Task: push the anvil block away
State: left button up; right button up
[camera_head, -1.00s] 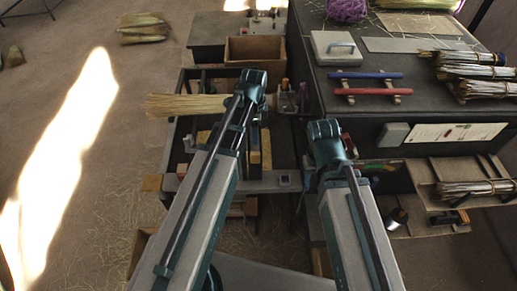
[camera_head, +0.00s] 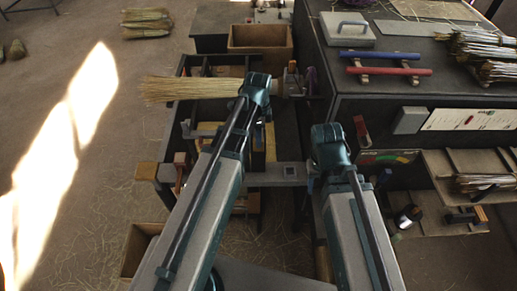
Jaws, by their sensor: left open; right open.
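A small grey block (camera_head: 292,82) sits at the right end of the broom on the bench; I cannot tell for sure that it is the anvil block. The straw broom (camera_head: 185,89) lies sideways with its bristles to the left. My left gripper (camera_head: 256,88) is over the broom, just left of the grey block; its fingers are mostly hidden by the wrist. I cannot tell whether it touches the broom. My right gripper (camera_head: 330,146) is lower and to the right, in front of the dark cabinet, with its fingers also mostly hidden. No held thing shows at either gripper.
A wooden box (camera_head: 260,39) stands behind the broom. The dark cabinet (camera_head: 400,88) to the right carries a blue bar (camera_head: 365,56), a red bar (camera_head: 390,71) and straw bundles (camera_head: 480,48). Shelves with tools are at lower right.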

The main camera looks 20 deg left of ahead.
pick_arm(q)
jog(key=shift+f+b, duration=1.5)
jog(key=shift+f, duration=0.5)
grip_shut()
